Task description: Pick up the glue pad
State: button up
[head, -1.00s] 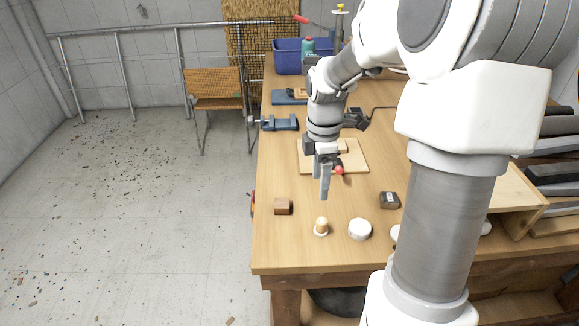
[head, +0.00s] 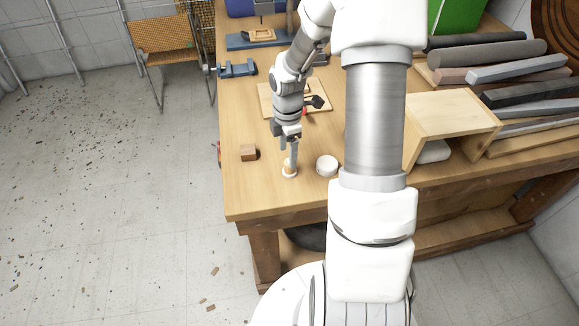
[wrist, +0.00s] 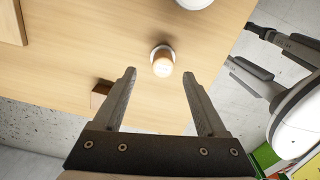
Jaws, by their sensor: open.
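A small round piece with a tan top and a white base (head: 288,173) stands on the workbench near its front edge; it fits the glue pad best, though I cannot be sure. In the wrist view this likely glue pad (wrist: 163,62) lies ahead, in line with the gap between my fingers. My gripper (head: 291,162) points down at it in the head view and hides part of it. In the wrist view my gripper (wrist: 159,75) is open, with one finger on each side and nothing between them. I cannot tell the remaining height between fingertips and piece.
A white round lid-like disc (head: 326,165) stands just right of the piece. A small brown wooden block (head: 248,152) lies to its left. A board (head: 265,92) and a blue vise (head: 237,68) are farther back. A wooden stand (head: 455,112) is at the right.

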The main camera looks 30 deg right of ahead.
aim_at(287, 172)
jog(key=f, duration=0.5)
jog(key=shift+s+d, duration=0.2)
jog(key=shift+d, duration=0.05)
grip_shut()
